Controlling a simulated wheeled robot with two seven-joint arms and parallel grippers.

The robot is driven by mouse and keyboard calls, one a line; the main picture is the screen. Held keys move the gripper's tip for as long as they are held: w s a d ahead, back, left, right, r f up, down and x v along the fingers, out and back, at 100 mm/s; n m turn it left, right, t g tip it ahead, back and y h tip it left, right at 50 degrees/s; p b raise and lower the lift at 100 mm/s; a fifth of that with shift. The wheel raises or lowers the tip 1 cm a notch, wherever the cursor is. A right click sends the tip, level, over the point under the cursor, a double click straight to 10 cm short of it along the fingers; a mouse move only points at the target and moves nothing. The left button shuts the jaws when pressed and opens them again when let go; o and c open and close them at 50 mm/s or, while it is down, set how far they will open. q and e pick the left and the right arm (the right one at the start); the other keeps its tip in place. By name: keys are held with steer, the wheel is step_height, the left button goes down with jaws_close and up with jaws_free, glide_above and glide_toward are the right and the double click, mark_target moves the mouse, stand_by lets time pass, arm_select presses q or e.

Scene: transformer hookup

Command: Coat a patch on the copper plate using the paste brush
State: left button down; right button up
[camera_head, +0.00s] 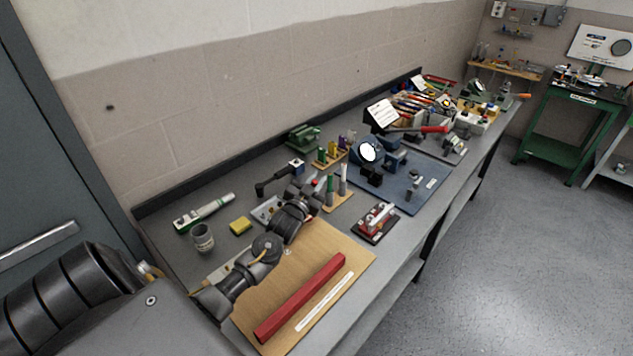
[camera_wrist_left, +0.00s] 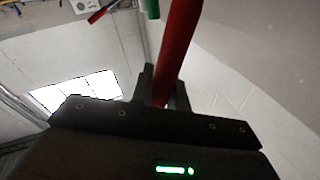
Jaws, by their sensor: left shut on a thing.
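My left gripper (camera_head: 312,188) is over the bench beside a small wooden stand. In the left wrist view, its dark fingers (camera_wrist_left: 163,88) are shut on a long red handle (camera_wrist_left: 180,40). The handle runs up out of the picture; it may be the paste brush, but its working end is hidden. A little red also shows at the gripper in the head view. I cannot make out the copper plate for certain; my left arm covers part of the bench. My right gripper is not in view.
A wooden stand (camera_head: 337,204) with upright green and grey tools is close to the gripper. A tan board (camera_head: 350,258) bears a red bar (camera_head: 300,298). A grey cup (camera_head: 202,238), yellow block (camera_head: 240,226) and blue mat (camera_head: 418,201) with devices are nearby.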

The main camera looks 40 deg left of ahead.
arm_select(q)
steer(key=shift+f+b, duration=0.35)
steer(key=shift+f, duration=0.05)
stand_by(0.4)
steer(key=shift+w, duration=0.15)
steer(key=shift+w, duration=0.25)
steer(key=shift+s, duration=0.1)
steer(key=shift+s+p, duration=0.35)
steer(key=shift+s, duration=0.4)
steer(key=shift+b+x, duration=0.35)
steer(key=shift+x, duration=0.45)
steer(key=shift+s+d+f, duration=0.1)
steer(key=shift+d, duration=0.1)
